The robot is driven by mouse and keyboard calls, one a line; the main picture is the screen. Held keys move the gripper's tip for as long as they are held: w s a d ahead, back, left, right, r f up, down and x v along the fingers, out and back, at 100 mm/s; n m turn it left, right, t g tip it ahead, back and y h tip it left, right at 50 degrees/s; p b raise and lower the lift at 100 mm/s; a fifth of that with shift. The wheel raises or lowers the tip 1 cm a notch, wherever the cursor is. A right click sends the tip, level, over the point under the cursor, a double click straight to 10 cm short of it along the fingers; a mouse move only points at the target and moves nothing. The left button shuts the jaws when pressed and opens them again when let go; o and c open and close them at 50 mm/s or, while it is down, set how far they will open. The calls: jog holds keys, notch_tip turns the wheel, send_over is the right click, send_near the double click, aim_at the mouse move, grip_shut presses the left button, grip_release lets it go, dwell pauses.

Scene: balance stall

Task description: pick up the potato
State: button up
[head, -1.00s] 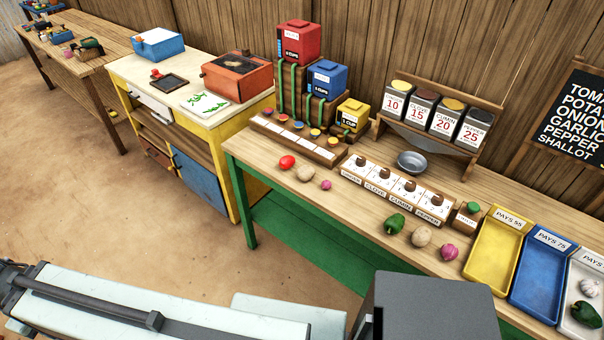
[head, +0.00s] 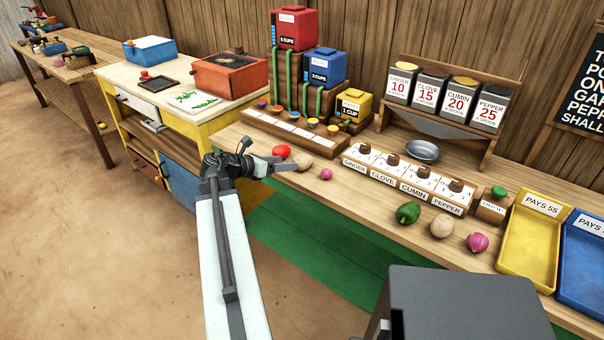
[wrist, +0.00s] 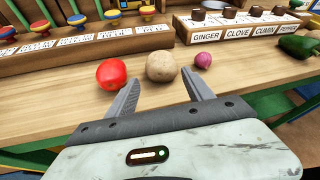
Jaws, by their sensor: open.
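A round tan potato (wrist: 163,66) sits on the wooden table in the wrist view, between a red tomato and a small purple-pink shallot. In the head view this potato (head: 303,161) shows just beyond my fingertips, partly hidden. My gripper (wrist: 157,92) is open and empty, its two fingers pointing at the potato from the table's front side. The left finger is near the tomato, the right finger just right of the potato's near side. I cannot tell whether the fingers touch anything. A second tan, potato-like round vegetable (head: 442,226) lies farther right on the table.
The tomato (wrist: 112,74) and shallot (wrist: 202,60) flank the potato closely. Behind stand the labelled spice blocks (head: 400,180) and a long rack (wrist: 80,43). A green pepper (head: 408,212), an onion (head: 478,242) and a yellow tray (head: 527,245) are to the right.

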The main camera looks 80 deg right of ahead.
aim_at(300, 161)
jog(key=shift+b+x, duration=1.3)
jog(key=shift+x, duration=2.7)
jog(key=shift+r, duration=0.2)
jog(key=c, duration=1.1)
